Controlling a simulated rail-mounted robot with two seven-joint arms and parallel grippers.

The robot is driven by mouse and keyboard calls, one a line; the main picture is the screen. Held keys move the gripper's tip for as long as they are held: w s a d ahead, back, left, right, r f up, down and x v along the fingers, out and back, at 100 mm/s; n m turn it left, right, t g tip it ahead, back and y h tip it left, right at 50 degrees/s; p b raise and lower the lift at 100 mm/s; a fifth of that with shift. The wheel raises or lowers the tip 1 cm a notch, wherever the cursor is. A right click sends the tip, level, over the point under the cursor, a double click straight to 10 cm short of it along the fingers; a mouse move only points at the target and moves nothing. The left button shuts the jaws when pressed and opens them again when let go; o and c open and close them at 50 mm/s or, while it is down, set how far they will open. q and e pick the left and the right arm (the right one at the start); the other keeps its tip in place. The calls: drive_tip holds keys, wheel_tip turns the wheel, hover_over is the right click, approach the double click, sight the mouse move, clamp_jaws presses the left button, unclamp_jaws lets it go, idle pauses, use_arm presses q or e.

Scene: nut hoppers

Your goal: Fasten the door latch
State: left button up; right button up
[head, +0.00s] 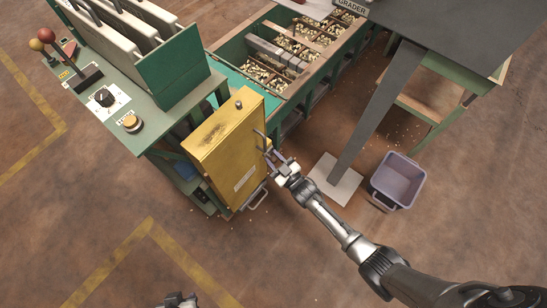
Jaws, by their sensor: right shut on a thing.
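A yellow metal box (220,140) with a pale label is mounted on the end of the green machine. Its door side faces right, and a thin grey latch bar (260,134) sticks out there. My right gripper (276,164) reaches in from the lower right and is shut on the latch at this side; its fingers partly hide the grip. A pale loop handle (258,200) shows lower down on the box. My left gripper (178,302) is only partly in view at the bottom edge, well away from the box, and its jaws cannot be made out.
The green machine's top carries a dial (103,98), a yellow button (131,122) and levers with round knobs (46,36). A nut tray (320,45) lies behind the box. A grey post (375,115) and purple bin (398,180) stand right. Floor in front is clear.

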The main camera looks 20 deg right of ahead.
drive_tip(key=o, duration=0.9)
drive_tip(key=shift+s, duration=0.1)
drive_tip(key=shift+s+d, duration=0.15)
drive_tip(key=shift+s, duration=0.1)
drive_tip(key=p+v, duration=0.4)
drive_tip(key=v, duration=0.9)
drive_tip(key=shift+p, duration=0.4)
drive_tip(key=shift+f, duration=0.15)
